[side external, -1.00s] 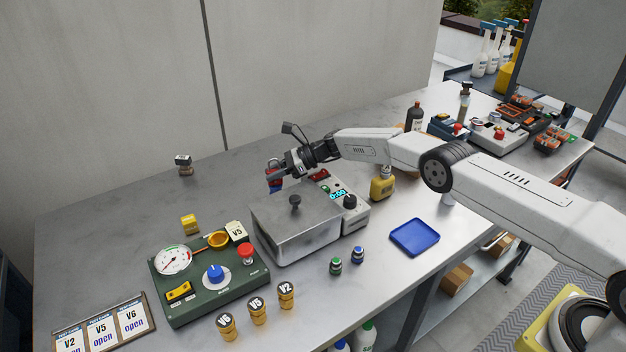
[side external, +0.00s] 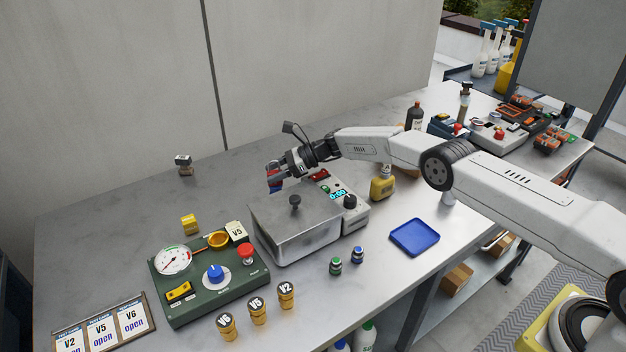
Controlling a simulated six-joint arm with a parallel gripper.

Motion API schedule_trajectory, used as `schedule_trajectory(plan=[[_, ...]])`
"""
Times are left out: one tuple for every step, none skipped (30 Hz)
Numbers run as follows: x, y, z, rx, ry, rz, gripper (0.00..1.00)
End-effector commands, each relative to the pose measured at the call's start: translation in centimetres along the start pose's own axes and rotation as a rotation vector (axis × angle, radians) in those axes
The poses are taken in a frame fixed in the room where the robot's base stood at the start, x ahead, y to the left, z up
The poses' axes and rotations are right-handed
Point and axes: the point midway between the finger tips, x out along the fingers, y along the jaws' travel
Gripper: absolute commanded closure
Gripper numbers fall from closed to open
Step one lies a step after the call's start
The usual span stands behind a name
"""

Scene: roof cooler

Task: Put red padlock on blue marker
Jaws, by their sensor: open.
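My gripper (side external: 276,175) is behind the left rear corner of the metal box with a lidded top, its fingers pointing left and downward. It is open. A small red piece (side external: 271,164), likely the red padlock, shows right at the fingers and is mostly hidden by them. A small blue piece (side external: 275,187), likely the blue marker, shows just below the fingers and the red piece. I cannot tell whether red and blue touch, or whether the fingers still touch the red piece.
The metal box (side external: 300,236) stands in front of my gripper, with a control panel (side external: 349,201) at its right. A green gauge panel (side external: 209,281) is at the left front. A blue tray (side external: 414,237) lies to the right. The table's back left is mostly clear.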

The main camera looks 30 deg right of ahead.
Motion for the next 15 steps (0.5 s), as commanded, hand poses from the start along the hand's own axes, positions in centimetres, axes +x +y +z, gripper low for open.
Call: schedule_trajectory(plan=[[-0.3, -0.1, 0.0, 0.002, 0.000, -0.001, 0.37], [-0.4, -0.1, 0.0, 0.002, 0.000, -0.001, 0.37], [-0.6, -0.1, 0.0, 0.002, 0.000, -0.001, 0.37], [-0.8, -0.1, 0.0, 0.001, 0.001, -0.001, 0.37], [-1.0, -0.1, 0.0, 0.001, 0.001, -0.001, 0.37], [-1.2, -0.1, 0.0, 0.001, 0.000, -0.002, 0.37], [-1.4, -0.1, 0.0, 0.003, 0.001, -0.001, 0.37], [-1.6, -0.1, 0.0, 0.002, 0.000, -0.001, 0.37], [-1.9, -0.1, 0.0, 0.001, 0.000, -0.001, 0.37], [-2.1, -0.1, 0.0, 0.001, 0.000, -0.001, 0.37], [-2.3, -0.1, 0.0, 0.003, 0.000, -0.001, 0.37], [-2.7, -0.1, 0.0, 0.002, -0.001, -0.002, 0.37], [-2.9, 0.0, 0.0, 0.002, -0.001, -0.002, 0.37], [-3.2, 0.0, 0.0, 0.002, -0.001, -0.002, 0.37], [-3.7, -0.1, 0.0, 0.002, 0.000, -0.002, 0.37]])
